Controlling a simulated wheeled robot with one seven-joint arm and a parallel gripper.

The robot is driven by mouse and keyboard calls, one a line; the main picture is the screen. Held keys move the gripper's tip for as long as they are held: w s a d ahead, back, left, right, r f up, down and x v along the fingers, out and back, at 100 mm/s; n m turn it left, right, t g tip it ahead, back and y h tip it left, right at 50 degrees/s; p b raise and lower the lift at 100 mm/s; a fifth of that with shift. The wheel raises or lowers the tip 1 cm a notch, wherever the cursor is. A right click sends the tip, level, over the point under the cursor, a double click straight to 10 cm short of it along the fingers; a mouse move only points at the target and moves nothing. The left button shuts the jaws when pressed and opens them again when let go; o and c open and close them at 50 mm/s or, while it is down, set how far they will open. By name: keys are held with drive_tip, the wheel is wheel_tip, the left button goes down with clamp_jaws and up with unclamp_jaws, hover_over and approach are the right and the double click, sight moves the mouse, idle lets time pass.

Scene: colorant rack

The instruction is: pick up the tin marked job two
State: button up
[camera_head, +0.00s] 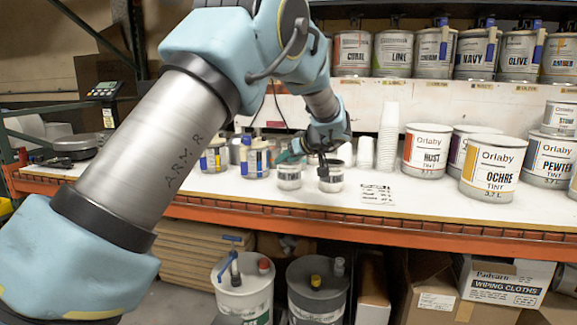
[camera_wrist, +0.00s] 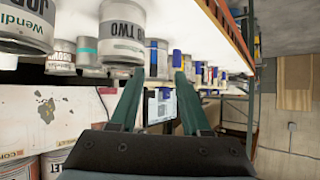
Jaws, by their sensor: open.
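My gripper (camera_head: 289,155) is over the bench in the head view, its teal fingers pointing left above two small pale tins. One small tin (camera_head: 289,178) stands just below the fingertips; the other small tin (camera_head: 330,179) is to its right, below the wrist. Their labels are too small to read there. In the wrist view my gripper (camera_wrist: 158,73) is open with nothing between its fingers. A grey and white tin reading "TWO" (camera_wrist: 122,32) shows beyond the left fingertip, outside the jaws. Another tin, reading "JOB" (camera_wrist: 25,28), is cut off at the top left.
Blue-marked containers (camera_head: 257,158) stand left of the small tins. A stack of white cups (camera_head: 388,135) and large tint tins, including OCHRE (camera_head: 492,168), stand to the right. A printed sheet (camera_head: 376,194) lies near the front edge. A shelf of tins runs above.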

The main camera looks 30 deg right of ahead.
sight(289, 173)
drive_tip(key=shift+t+h, duration=0.3)
drive_tip(key=w+d+f+p, duration=0.1)
drive_tip(key=w+p, duration=0.1)
drive_tip(key=w+f+p, duration=0.1)
drive_tip(key=w+p, duration=0.1)
drive_tip(key=w, duration=0.1)
drive_tip(key=w+d+f+p, duration=0.1)
drive_tip(key=w+p, duration=0.1)
drive_tip(key=w, duration=0.1)
drive_tip(key=shift+d, duration=0.3)
drive_tip(key=shift+w+f, duration=0.15)
drive_tip(key=shift+f, duration=0.1)
drive_tip(key=shift+c, duration=0.2)
clamp_jaws()
drive_tip(key=shift+f, duration=0.1)
idle(0.6)
